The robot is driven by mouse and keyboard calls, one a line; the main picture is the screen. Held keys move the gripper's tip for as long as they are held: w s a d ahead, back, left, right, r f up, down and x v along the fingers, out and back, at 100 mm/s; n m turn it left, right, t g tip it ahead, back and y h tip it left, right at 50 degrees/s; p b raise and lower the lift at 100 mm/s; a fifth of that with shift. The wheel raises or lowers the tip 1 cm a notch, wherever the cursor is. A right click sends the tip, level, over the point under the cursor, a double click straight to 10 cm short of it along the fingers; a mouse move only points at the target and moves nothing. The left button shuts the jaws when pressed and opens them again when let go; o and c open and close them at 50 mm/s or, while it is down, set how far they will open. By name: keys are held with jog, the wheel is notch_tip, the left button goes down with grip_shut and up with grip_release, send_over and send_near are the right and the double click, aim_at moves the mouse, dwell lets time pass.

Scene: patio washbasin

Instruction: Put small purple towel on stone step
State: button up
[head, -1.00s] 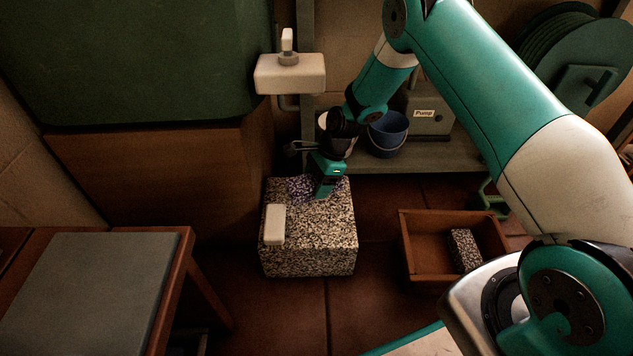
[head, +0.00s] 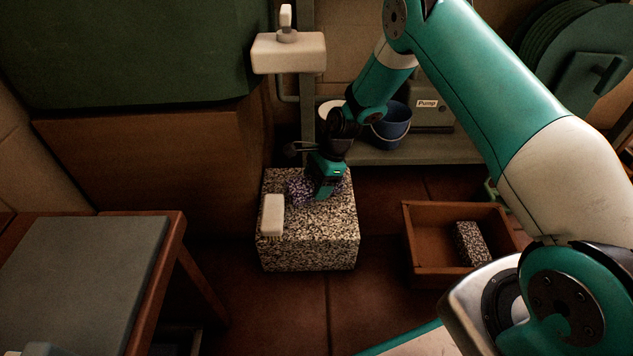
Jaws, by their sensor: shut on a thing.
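The stone step (head: 310,250) is a speckled black-and-white block on the floor in the middle of the head view. The small purple towel (head: 298,190) is a crumpled, mottled purple cloth at the far part of the step's top. My gripper (head: 322,194) points down over the step and is shut on the towel. The gripper hides part of the towel. The towel appears to be at or just above the top surface; I cannot tell if it bears on the stone.
A wooden crate (head: 425,282) with a speckled block (head: 471,243) stands on the right. A blue bucket (head: 391,127) and pump box (head: 428,115) are behind. A wooden table (head: 172,240) is at left.

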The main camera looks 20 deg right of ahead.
jog(key=shift+f, duration=0.45)
jog(key=o, duration=1.1)
jog(key=shift+r, duration=0.1)
